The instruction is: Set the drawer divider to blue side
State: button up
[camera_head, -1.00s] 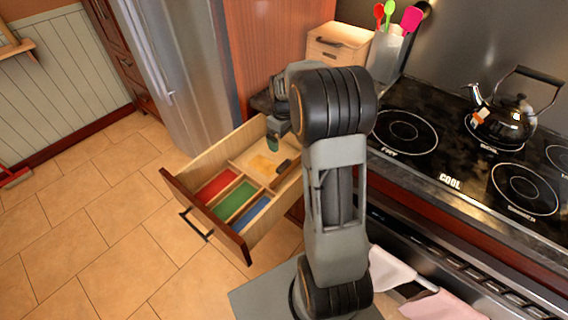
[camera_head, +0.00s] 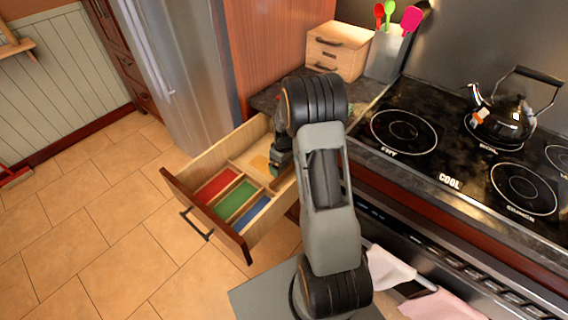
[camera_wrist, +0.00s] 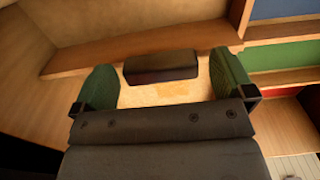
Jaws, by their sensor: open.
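The open drawer (camera_head: 179,186) has red (camera_head: 216,184), green (camera_head: 236,200) and blue (camera_head: 252,213) compartments at its front. Behind them is a wider bare section. In the wrist view, the wooden divider (camera_wrist: 95,60) crosses that section and meets the cross slat near the line between blue and green. Its dark handle (camera_wrist: 160,66) faces my gripper. My gripper (camera_wrist: 163,78) is open, with green fingertips on either side of the handle and gaps at both sides. In the head view my gripper (camera_head: 275,168) is low inside the drawer, and the arm hides the handle.
The stove (camera_head: 440,140) with a kettle (camera_head: 503,112) stands to the right of my arm. A small wooden box (camera_head: 336,48) and a utensil holder (camera_head: 386,55) are on the counter behind. The fridge (camera_head: 180,75) is at the back left.

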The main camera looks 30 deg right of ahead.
jog(key=shift+c, duration=0.3)
jog(key=c, duration=1.2)
jog(key=s, duration=0.1)
jog(key=s+d, duration=0.1)
jog(key=shift+s+d+f, duration=0.1)
jog(key=shift+s+d, duration=0.05)
jog(key=shift+s, duration=0.5)
jog(key=o, duration=1)
jog(key=shift+o, duration=1.3)
